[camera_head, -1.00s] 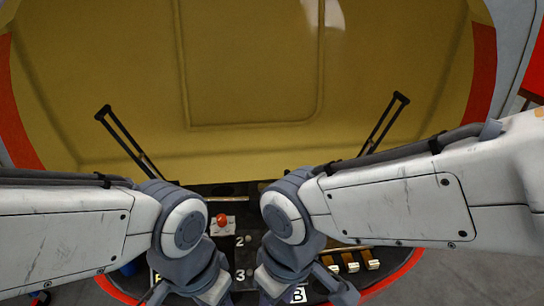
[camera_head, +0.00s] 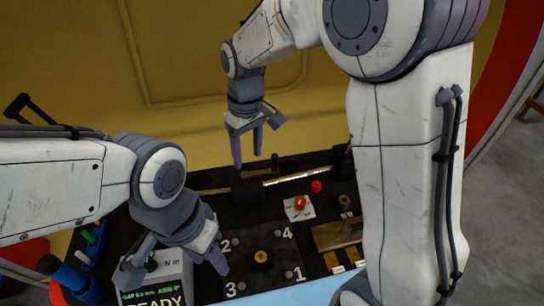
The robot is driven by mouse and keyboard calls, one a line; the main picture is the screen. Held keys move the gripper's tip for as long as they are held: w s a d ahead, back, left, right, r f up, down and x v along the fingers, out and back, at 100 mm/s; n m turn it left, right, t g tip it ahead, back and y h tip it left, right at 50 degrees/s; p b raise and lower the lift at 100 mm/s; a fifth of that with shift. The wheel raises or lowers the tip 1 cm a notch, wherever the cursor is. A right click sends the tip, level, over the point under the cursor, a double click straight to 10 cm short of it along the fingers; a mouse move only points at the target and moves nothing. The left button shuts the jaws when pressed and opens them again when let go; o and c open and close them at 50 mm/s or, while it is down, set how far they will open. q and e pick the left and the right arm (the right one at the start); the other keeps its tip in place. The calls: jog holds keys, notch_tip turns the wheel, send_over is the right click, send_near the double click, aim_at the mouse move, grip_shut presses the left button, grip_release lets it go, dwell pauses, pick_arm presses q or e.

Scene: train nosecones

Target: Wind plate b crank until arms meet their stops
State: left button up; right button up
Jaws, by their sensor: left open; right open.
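A black panel with white numerals 1 to 4 (camera_head: 250,278) lies at lower middle in the head view, with a yellow-centred round knob (camera_head: 262,257) amid it. No letter B shows, and I cannot tell which part is the crank. A small dark upright post (camera_head: 275,161) stands at the panel's far edge. My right gripper (camera_head: 247,150) points down, open and empty, left of that post and apparently above the panel's far edge. My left gripper (camera_head: 185,257) is open and empty over the panel's left part, beside a screen unit. One black arm (camera_head: 32,108) shows at far left.
The screen unit (camera_head: 150,298) reads READY. A red knob (camera_head: 299,203) sits on a white plate, with another red piece (camera_head: 316,186) behind. A brass-coloured plate (camera_head: 337,235) lies right. Blue cylinders (camera_head: 72,278) stand left. The yellow nose shell (camera_head: 190,60) rises behind.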

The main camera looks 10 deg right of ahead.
jog(key=b, duration=0.2)
send_over(275, 170)
jog(key=w, duration=0.1)
jog(key=shift+m, duration=0.4)
notch_tip(275, 170, down, 9)
jog(key=shift+w+a+r, duration=0.1)
pick_arm(q)
notch_tip(275, 170, down, 2)
jog(key=shift+s+f, duration=0.1)
jog(key=shift+f, duration=0.15)
pick_arm(e)
notch_tip(275, 170, down, 10)
jog(key=shift+f, duration=0.2)
grip_shut()
jog(key=shift+d, duration=0.4)
jog(key=shift+a, duration=0.2)
pick_arm(q)
jog(key=shift+a, duration=0.1)
pick_arm(e)
jog(key=shift+r, duration=0.1)
